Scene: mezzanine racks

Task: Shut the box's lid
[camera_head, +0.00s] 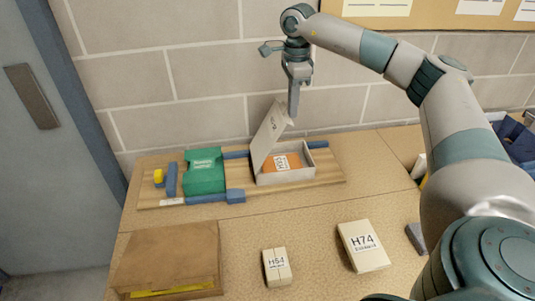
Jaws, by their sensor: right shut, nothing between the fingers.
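The box (290,177) is a small pale open box on a wooden board, with an orange labelled item (281,162) inside. Its pale lid (268,132) stands up from the box's left side, tilted a little to the right. My right gripper (293,113) points down above the box, at the lid's upper right edge. Its fingers are shut with nothing between them. I cannot tell whether the fingertips touch the lid. My left gripper is not in view.
A green box (204,171) and blue blocks (236,196) share the wooden board (325,177). Nearer stand a brown box (170,255), a small H54 carton (277,267) and an H74 carton (363,246). A block wall (200,100) rises behind the table.

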